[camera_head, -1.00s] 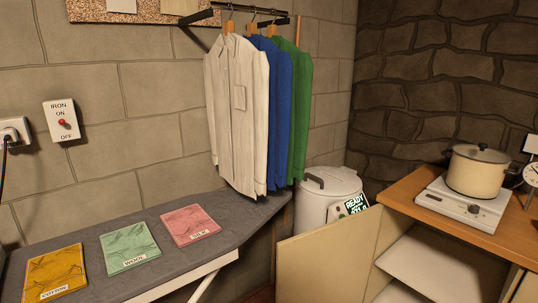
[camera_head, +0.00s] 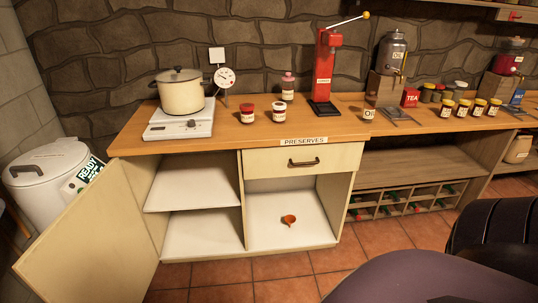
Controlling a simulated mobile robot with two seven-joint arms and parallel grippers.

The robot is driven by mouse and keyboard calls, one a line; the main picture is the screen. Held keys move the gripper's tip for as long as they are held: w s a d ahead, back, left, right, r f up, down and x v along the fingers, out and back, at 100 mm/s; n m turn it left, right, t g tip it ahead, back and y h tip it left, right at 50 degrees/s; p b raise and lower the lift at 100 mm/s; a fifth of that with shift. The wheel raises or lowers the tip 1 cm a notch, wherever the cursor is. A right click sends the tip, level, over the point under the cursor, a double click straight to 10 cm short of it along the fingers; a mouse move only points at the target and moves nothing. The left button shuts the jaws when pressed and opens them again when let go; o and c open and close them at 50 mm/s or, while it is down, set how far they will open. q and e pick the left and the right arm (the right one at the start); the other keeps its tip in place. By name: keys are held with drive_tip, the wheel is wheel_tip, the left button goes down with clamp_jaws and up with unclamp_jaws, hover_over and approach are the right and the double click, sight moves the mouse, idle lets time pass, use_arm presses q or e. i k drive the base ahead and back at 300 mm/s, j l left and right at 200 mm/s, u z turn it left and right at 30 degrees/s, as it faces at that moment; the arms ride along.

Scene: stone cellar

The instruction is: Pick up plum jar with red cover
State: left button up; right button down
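Two small jars with red covers stand side by side on the wooden counter, right of the hot plate. The left jar (camera_head: 247,113) and the right jar (camera_head: 279,112) both have pale labels, too small to read. I cannot tell which one holds plum. A taller bottle with a pinkish top (camera_head: 288,87) stands just behind them. Neither of my grippers can be made out in the head view.
A pot (camera_head: 181,92) sits on a white hot plate (camera_head: 180,122) left of the jars, with a dial gauge (camera_head: 223,77) behind. A red lever device (camera_head: 324,72) stands to the right. An open cabinet door (camera_head: 92,240) juts out at lower left.

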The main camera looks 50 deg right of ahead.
sight(247, 109)
drive_tip(key=z, duration=1.25)
